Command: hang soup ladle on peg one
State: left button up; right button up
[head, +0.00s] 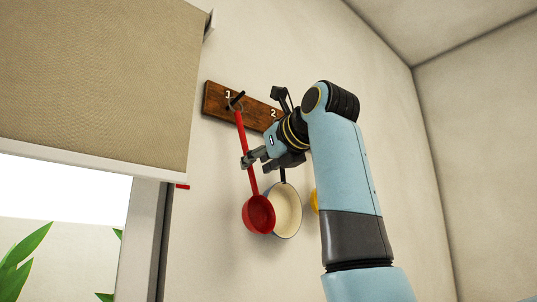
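A red soup ladle (248,150) hangs bowl-down against the wall, its handle slanting slightly, lower end to the right. The handle's top end is at peg one (236,99), by the "1" on the wooden peg board (214,102); whether it is looped fully over the peg is too small to tell. My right gripper (251,160) is at the middle of the handle, fingers pointing left. At least one finger lies against or beside it; whether they close on it is unclear. My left gripper is out of view.
A white pan with a dark rim (286,211) hangs right of the ladle, partly behind its bowl. A yellow item (314,201) shows beside my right arm, which hides the board's right part. A blind (95,80) and window are at left.

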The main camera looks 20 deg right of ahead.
jog(key=v, duration=1.1)
jog(key=d+f+n+g+h, duration=0.15)
jog(key=f+n, duration=0.25)
jog(key=f, duration=0.6)
jog(key=s+d+f+n+g, duration=0.15)
jog(key=f+n, duration=0.25)
jog(key=f, duration=0.6)
jog(key=d+f+n+g+h, duration=0.1)
jog(key=f+n+g, duration=0.15)
jog(key=f, duration=0.75)
jog(key=s+d+f+n+g+h, duration=0.1)
jog(key=s+d+f+n+g, duration=0.15)
jog(key=s+f+n, duration=0.95)
jog(key=s+d+f+n+g+h, duration=0.15)
jog(key=s+f+n+g, duration=0.25)
jog(key=s+f+n, duration=0.85)
jog(key=s+d+f+m+g+b, duration=0.1)
jog(key=s+d+f+m+b, duration=0.2)
jog(key=f, duration=1.6)
jog(key=s+f+m+g+b, duration=0.15)
jog(key=f+b, duration=0.25)
jog(key=f, duration=1.4)
jog(key=s+d+f+b, duration=0.1)
jog(key=s+f+b, duration=0.5)
jog(key=s+f, duration=1.3)
notch_tip(320, 180, down, 4)
jog(key=shift+d+r+n+g, duration=0.2)
jog(key=shift+n+g, duration=0.15)
jog(key=shift+g, duration=0.1)
